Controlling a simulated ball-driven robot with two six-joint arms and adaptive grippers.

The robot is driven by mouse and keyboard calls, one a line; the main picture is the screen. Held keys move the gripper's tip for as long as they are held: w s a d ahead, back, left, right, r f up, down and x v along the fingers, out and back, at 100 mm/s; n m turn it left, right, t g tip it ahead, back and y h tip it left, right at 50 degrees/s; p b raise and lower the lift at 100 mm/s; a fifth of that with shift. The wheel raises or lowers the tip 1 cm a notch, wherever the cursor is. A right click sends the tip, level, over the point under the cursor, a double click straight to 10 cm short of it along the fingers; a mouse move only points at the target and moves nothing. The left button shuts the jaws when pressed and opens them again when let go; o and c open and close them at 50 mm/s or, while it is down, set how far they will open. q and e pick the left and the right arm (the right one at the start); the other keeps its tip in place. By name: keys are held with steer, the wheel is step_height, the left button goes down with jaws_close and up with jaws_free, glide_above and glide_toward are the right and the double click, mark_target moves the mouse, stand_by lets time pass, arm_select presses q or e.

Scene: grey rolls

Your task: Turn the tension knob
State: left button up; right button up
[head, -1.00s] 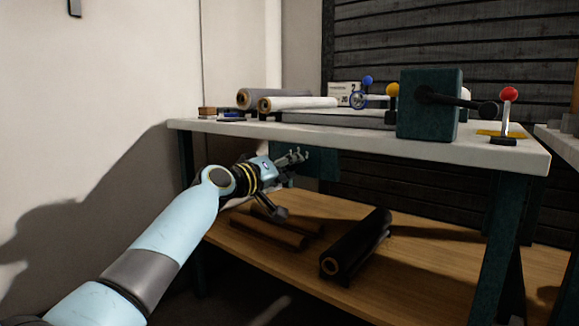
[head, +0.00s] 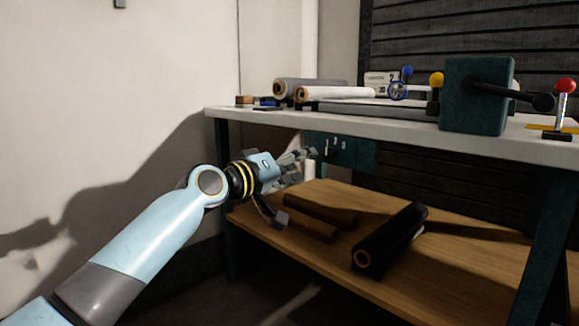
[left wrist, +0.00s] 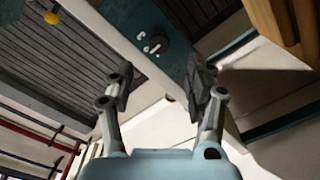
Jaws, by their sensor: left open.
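A teal panel (head: 352,154) hangs under the front edge of the white table top, and small pale marks show on it. In the left wrist view, a dark round knob (left wrist: 158,44) sits on the teal panel (left wrist: 125,18) beside several white marks. I take it for the tension knob; its turn position is too small to read. My left gripper (head: 303,164) is at the left of the panel in the head view, below the table top. In the left wrist view, its two fingers (left wrist: 162,88) are apart and empty, with the knob beyond them. My right gripper is not in view.
The white table top (head: 370,121) carries grey and white rolls (head: 335,93), a teal block (head: 478,95) and a red-topped lever (head: 562,108). A wooden shelf (head: 450,270) below holds a black roll (head: 392,236) and brown rolls (head: 310,222).

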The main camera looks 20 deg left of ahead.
arm_select(q)
steer(key=v, duration=0.3)
stand_by(0.5)
